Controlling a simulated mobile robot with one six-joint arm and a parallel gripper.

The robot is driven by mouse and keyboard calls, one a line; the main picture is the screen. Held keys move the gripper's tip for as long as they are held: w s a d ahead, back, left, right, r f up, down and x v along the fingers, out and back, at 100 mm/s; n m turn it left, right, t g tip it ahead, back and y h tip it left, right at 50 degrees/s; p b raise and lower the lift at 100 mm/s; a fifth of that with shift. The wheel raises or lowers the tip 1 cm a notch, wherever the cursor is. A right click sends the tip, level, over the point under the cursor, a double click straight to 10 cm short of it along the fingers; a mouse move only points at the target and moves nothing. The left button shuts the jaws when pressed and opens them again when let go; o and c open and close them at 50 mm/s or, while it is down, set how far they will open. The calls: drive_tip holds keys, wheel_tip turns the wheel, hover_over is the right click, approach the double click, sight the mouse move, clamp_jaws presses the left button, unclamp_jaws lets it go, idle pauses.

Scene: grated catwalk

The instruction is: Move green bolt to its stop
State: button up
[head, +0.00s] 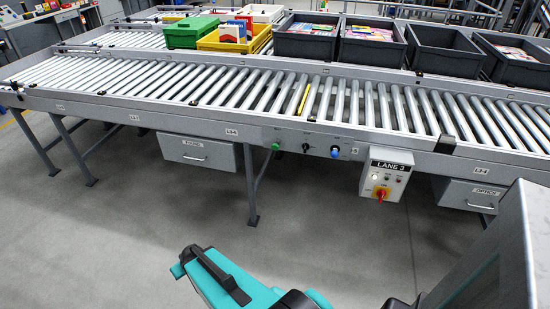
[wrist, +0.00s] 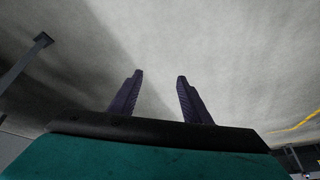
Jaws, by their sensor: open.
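A small green knob (head: 276,146) sits on the front rail of the roller conveyor, left of a black knob (head: 306,148) and a blue knob (head: 335,151). It is the only green fitting I see on the rail; its shape is too small to tell whether it is a bolt, and I cannot make out a stop. My gripper (wrist: 158,80) is open and empty in the wrist view, its two dark fingers apart over bare grey floor. In the head view my teal arm end is low in front of the conveyor, well apart from the green knob.
The roller conveyor (head: 140,88) spans the view, with legs beneath. A LANE 3 box (head: 386,174) with a red switch hangs off the front rail. Drawers (head: 198,151) hang below. Green, yellow and grey bins (head: 305,40) stand behind. The floor (head: 130,235) in front is clear.

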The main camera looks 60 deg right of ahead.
drive_tip(key=w+d+r+m+t+h+b, duration=0.1)
drive_tip(key=w+d+t+h+b, duration=0.15)
drive_tip(key=d, duration=0.35)
drive_tip(key=w+d+r+m+t+h+b, duration=0.1)
drive_tip(key=w+d+t+b, duration=0.1)
drive_tip(key=w+d+b, duration=0.3)
drive_tip(key=m+g+h+b, duration=0.3)
drive_tip(key=m+h+b, duration=0.7)
drive_tip(key=h+b, duration=0.6)
approach(275, 149)
wheel_tip(275, 149, down, 2)
drive_tip(key=a+h+p, duration=0.2)
drive_tip(key=shift+s+y, duration=0.25)
drive_tip(key=shift+s, duration=0.2)
drive_tip(key=shift+w+d+f+b, duration=0.15)
drive_tip(key=shift+d+b, duration=0.15)
drive_tip(key=shift+b, duration=0.9)
drive_tip(key=b+x, duration=0.2)
drive_tip(key=b, duration=0.4)
drive_tip(key=shift+r+b+x, duration=0.15)
drive_tip(key=shift+b+x, duration=0.5)
drive_tip(key=shift+x, duration=2.15)
drive_tip(key=shift+r+b+x, duration=0.1)
drive_tip(key=shift+b+x, duration=0.5)
drive_tip(key=shift+x, duration=2.15)
drive_tip(key=shift+a, duration=0.1)
drive_tip(key=shift+c, duration=0.5)
